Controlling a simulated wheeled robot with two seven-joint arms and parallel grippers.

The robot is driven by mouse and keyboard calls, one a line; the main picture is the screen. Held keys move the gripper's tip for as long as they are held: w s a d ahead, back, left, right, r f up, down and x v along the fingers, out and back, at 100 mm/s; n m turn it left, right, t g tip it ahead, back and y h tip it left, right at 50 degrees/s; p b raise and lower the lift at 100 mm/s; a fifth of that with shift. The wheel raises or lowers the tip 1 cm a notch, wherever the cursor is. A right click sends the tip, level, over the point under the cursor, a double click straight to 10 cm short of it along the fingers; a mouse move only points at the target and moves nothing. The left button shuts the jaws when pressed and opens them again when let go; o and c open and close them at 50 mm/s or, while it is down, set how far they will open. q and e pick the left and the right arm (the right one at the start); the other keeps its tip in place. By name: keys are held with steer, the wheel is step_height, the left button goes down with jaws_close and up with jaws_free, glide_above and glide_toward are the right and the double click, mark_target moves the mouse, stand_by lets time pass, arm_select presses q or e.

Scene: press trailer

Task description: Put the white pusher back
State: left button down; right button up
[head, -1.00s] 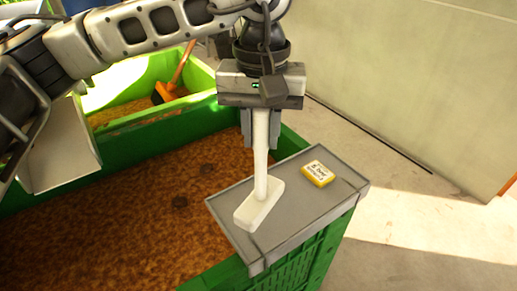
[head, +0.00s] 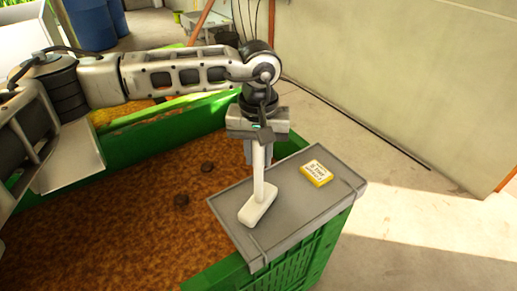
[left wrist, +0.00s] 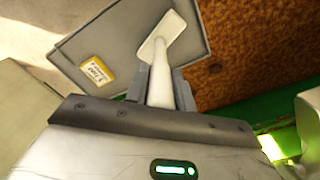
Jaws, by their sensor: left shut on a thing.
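The white pusher (head: 258,203) stands upright on the grey shelf (head: 318,226) at the corner of the green crate. Its flat foot is at the shelf's left part and looks to be touching it, though exact contact is hard to tell. My left gripper (head: 259,160) is above it, fingers shut on the upper part of its handle. In the left wrist view, the pusher (left wrist: 164,45) runs from between the fingers of my left gripper (left wrist: 160,88) to its foot over the shelf (left wrist: 120,30). My right gripper is out of view.
A yellow-and-white box (head: 316,173) lies on the shelf to the right of the pusher. The green crate (head: 130,150) holds brown mash with a few dark lumps. Blue barrels (head: 92,22) stand behind. A pale wall (head: 410,80) rises at the right.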

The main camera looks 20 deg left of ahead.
arm_select(q)
steer(key=shift+f, duration=0.1)
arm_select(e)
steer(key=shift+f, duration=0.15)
arm_select(q)
steer(key=shift+f+b, duration=0.15)
steer(key=shift+b, duration=0.2)
steer(key=c, duration=1.2)
jaws_free()
steer(key=shift+o, duration=0.2)
steer(key=shift+r+p, duration=0.3)
steer(key=shift+p, duration=0.05)
step_height(320, 180, up, 12)
steer(key=shift+b, duration=1.05)
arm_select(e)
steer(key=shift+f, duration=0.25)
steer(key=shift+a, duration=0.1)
